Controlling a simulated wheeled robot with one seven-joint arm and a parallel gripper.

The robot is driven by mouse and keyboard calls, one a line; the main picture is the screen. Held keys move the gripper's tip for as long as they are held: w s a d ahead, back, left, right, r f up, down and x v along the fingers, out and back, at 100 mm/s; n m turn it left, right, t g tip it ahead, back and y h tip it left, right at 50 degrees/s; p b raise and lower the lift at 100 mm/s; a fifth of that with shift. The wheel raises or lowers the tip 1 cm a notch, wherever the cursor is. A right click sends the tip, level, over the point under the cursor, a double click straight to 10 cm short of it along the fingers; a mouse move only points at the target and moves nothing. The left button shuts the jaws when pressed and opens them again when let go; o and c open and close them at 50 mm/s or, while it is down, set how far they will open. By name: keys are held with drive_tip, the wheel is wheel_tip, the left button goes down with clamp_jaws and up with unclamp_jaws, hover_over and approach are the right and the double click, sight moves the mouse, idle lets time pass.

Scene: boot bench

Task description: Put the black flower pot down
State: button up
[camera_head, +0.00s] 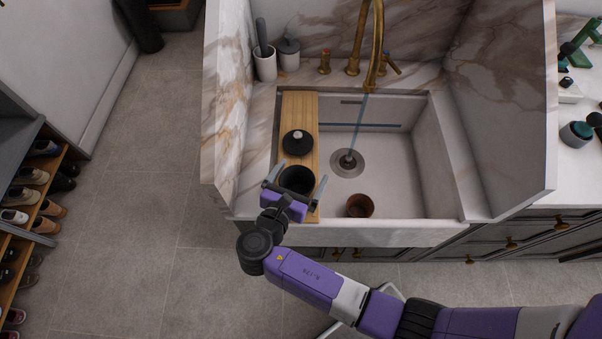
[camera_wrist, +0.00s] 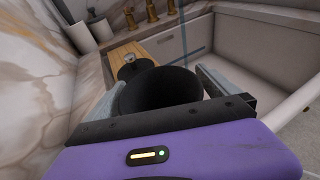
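The black flower pot (camera_head: 297,181) stands upright at the near end of the wooden board (camera_head: 311,147) over the left side of the sink. It looks round, wide-mouthed and dark inside. My gripper (camera_head: 306,170) reaches in from the near side with one finger on each side of the pot. The fingers look spread wider than the pot, with a narrow gap at the right finger in the head view. In the wrist view the pot (camera_wrist: 160,92) fills the space between the fingers, and its lower part is hidden by my gripper.
A black round thing with a pale knob (camera_head: 297,142) sits farther back on the board. A brown pot (camera_head: 359,206) and a drain (camera_head: 347,163) are in the basin (camera_head: 400,175). A brass faucet (camera_head: 375,50) runs water. Marble side walls flank the sink.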

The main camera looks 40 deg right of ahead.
drive_tip(key=shift+r, duration=0.25)
drive_tip(key=b+v, duration=0.1)
drive_tip(key=v, duration=1.1)
drive_tip(key=shift+a, duration=0.1)
